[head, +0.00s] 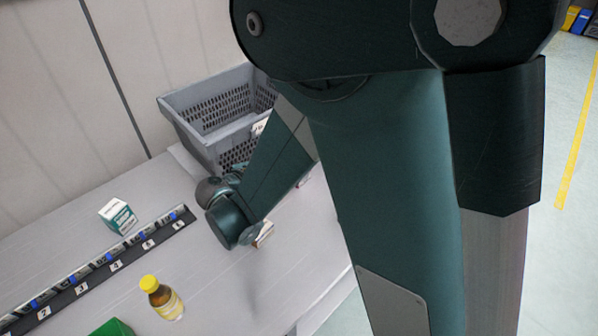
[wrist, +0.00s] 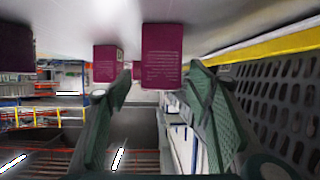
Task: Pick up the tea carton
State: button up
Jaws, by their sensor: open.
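A maroon carton (wrist: 162,52) with small print on its face is at the top middle of the wrist view, in line with the gap between my fingers. I cannot read whether it is the tea carton. My gripper (wrist: 157,74) is open, with one green finger on each side of that gap. I see no clear contact with the carton. In the head view, my arm hides the fingers, and a small box (head: 264,235) shows partly beside my wrist. A white and teal carton (head: 118,215) stands apart to the left.
A grey perforated crate (head: 190,105) stands behind my wrist against the wall. Further maroon boxes (wrist: 106,63) are in the wrist view. A numbered rail (head: 98,275), a yellow-capped bottle (head: 163,298) and a green item (head: 112,328) are on the table. Bare table lies between bottle and wrist.

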jog(key=shift+b+x, duration=0.5)
jog(key=shift+x, duration=1.55)
jog(key=shift+a, duration=0.1)
jog(key=c, duration=1.1)
jog(key=shift+r, duration=0.15)
jog(key=shift+r+p, duration=1.4)
jog(key=shift+r, duration=3.45)
